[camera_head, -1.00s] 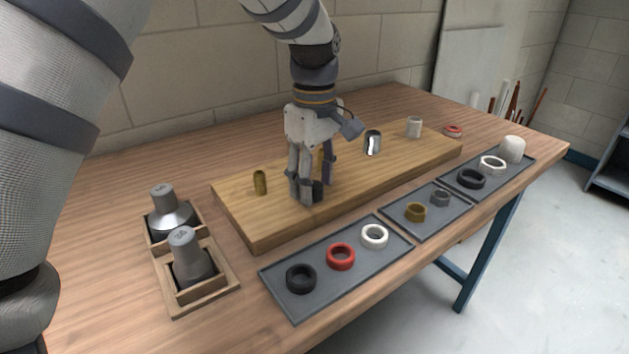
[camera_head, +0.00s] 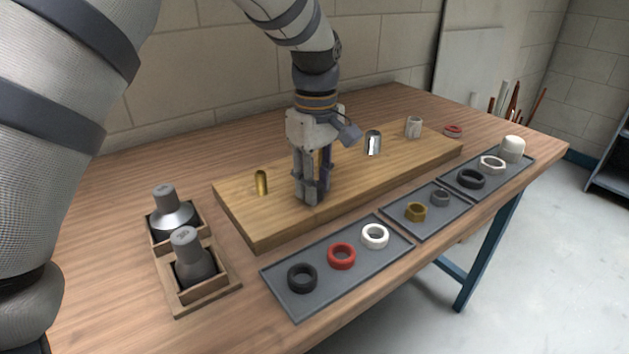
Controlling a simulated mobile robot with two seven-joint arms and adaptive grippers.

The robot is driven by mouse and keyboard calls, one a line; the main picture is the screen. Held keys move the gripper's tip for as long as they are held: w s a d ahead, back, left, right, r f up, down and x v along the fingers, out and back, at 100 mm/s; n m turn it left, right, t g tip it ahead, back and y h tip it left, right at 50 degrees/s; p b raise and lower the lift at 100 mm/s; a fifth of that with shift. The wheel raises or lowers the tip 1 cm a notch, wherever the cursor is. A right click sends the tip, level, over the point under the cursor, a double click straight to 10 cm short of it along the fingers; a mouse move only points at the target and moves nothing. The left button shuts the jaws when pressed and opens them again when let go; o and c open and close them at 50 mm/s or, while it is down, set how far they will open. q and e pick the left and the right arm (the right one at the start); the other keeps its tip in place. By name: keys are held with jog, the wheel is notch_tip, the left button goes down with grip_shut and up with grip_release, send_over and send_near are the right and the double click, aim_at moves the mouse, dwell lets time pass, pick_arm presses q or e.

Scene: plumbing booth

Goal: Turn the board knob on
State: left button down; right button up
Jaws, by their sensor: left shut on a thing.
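The wooden board (camera_head: 236,222) lies on the workbench. My left gripper (camera_head: 312,196) points down over the front middle of the board, with its fingers close together and shut on the board knob. The fingers hide the knob almost wholly, so I cannot tell which way it is turned. A short brass stub (camera_head: 261,182) stands on the board to the left of the gripper. A chrome pipe stub (camera_head: 373,143) and a pale grey stub (camera_head: 413,127) stand to its right. My right gripper is out of view.
Grey trays (camera_head: 350,281) with black, red, white and brass rings line the bench's front edge. A wooden holder (camera_head: 226,288) with two grey-topped pieces stands left of the board. A red ring (camera_head: 453,130) lies behind the board's right end. A wall runs behind the bench.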

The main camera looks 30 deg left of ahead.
pick_arm(q)
jog(key=m, duration=0.4)
jog(key=shift+p, duration=0.3)
jog(key=m, duration=0.4)
jog(key=shift+m, duration=0.4)
jog(key=m, duration=0.4)
jog(key=shift+m, duration=2.1)
jog(key=c, duration=1.3)
grip_release()
